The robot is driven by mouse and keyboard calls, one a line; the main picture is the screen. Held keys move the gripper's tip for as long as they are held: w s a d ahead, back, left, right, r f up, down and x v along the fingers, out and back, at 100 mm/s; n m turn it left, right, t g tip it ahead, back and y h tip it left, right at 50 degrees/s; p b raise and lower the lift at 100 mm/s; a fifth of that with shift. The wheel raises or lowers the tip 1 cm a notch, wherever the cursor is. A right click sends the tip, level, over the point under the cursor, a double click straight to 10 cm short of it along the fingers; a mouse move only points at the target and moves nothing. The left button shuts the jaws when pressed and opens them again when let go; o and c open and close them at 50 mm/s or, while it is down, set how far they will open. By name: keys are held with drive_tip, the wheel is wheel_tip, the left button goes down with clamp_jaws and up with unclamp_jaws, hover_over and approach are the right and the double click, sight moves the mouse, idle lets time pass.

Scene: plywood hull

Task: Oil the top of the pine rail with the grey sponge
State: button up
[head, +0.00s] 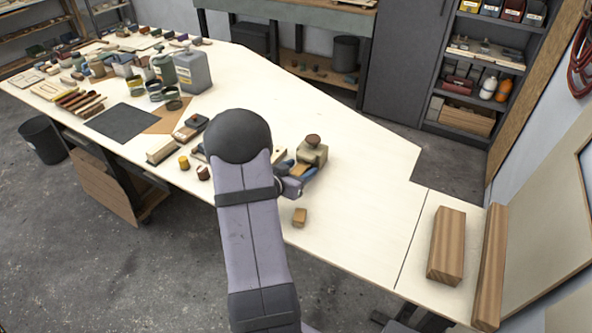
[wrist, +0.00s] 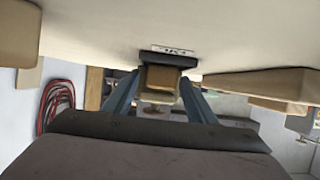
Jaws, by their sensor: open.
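Two striped wooden pieces are at the right end of the bench: a thick block (head: 446,245) and a longer, narrower length (head: 490,268) along the edge. I cannot tell for sure which is the pine rail. My gripper (wrist: 158,98) is open, its blue-grey fingers on either side of a brown block (wrist: 160,78) with a dark layer against the pale bench top. I see no gap large enough to judge contact. In the head view my arm partly hides the gripper. I cannot clearly make out a grey sponge.
A beige block with a brown knob (head: 314,152) stands by my gripper. Tins, a grey can (head: 193,72) and a dark mat (head: 121,123) crowd the left. The bench between my gripper and the wooden pieces is mostly clear.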

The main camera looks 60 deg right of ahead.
drive_tip(key=shift+d, duration=0.1)
drive_tip(key=c, duration=1.1)
drive_tip(key=shift+c, duration=0.2)
drive_tip(key=shift+a, duration=1.6)
drive_tip(key=o, duration=1.1)
drive_tip(key=shift+a, duration=0.1)
drive_tip(key=shift+v, duration=3.6)
